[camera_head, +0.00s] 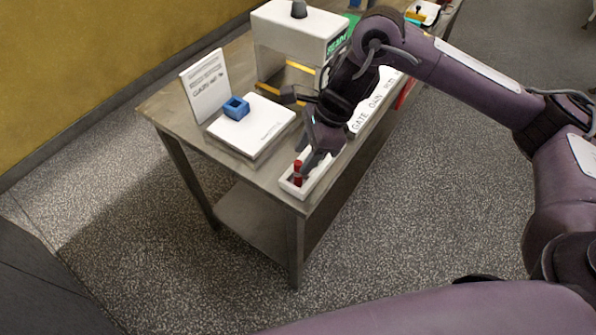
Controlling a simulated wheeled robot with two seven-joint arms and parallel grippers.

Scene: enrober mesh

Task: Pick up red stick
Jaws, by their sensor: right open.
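The red stick (298,172) stands about upright in a small white tray (291,188) at the table's near corner. My right gripper (308,164) is open, with its fingers pointing down over the tray right beside the stick. I cannot tell whether the fingers touch the stick or stand around it. The rest of the tray is partly hidden behind the gripper. My left gripper is not in view.
The metal table (172,115) holds a white scale-like box (245,135) with a blue open block (236,107) on it. A white sign (204,84) stands behind them. A large white machine (290,35) is at the back. A lettered white panel (375,101) lies under my right arm.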

